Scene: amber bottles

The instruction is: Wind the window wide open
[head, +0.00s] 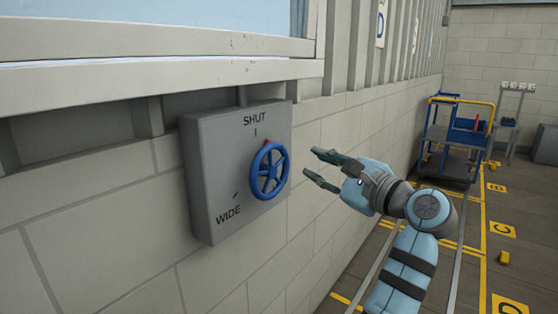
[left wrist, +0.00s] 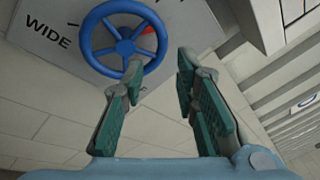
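A blue spoked handwheel (head: 269,171) sits on a grey box (head: 212,165) on the wall, marked SHUT at the top and WIDE at lower left. A red pointer (head: 266,142) shows at the wheel's upper edge, towards SHUT. The window (head: 160,18), pale blue in a light frame, is above the box; its lower frame is seen. My left gripper (head: 313,164) is open and empty, to the right of the wheel and apart from it. In the left wrist view the wheel (left wrist: 124,47) lies beyond the parted fingers, nearer the left one. My right gripper is not in view.
The block wall (head: 110,230) runs along the left. A blue cart with a yellow handle (head: 455,135) stands at the back right. A small yellow block (head: 503,258) lies on the floor among yellow markings. The space between gripper and wheel looks clear.

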